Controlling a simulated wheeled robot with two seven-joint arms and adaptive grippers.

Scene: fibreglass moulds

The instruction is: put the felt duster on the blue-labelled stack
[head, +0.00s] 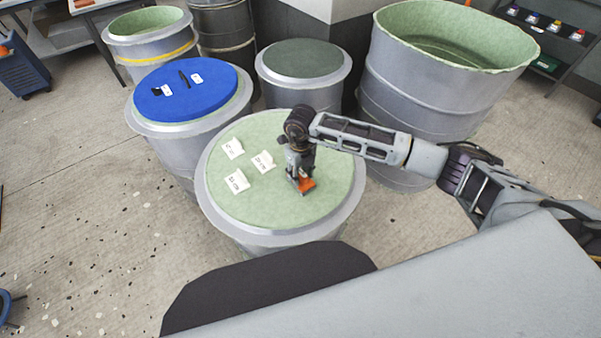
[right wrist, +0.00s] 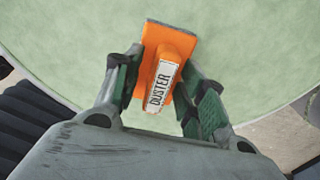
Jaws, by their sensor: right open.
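The orange felt duster (head: 307,184) lies on the pale green top of the nearest grey drum (head: 270,205). In the right wrist view the duster (right wrist: 180,48) bears a white "DUSTER" label and has a dark edge. My right gripper (head: 301,179) is open directly above it; in the right wrist view its fingers (right wrist: 165,75) stand on either side of the duster. Three small white tags or stacks, (head: 232,149), (head: 263,162) and (head: 237,182), lie left of the gripper; their dark print is too small to read. I cannot make out a blue label. My left gripper is out of view.
A drum with a blue disc (head: 220,95) stands behind left, with small dark pieces and white tags on it. A grey-topped drum (head: 303,62) stands behind. A tall open drum (head: 440,90) is behind the right arm.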

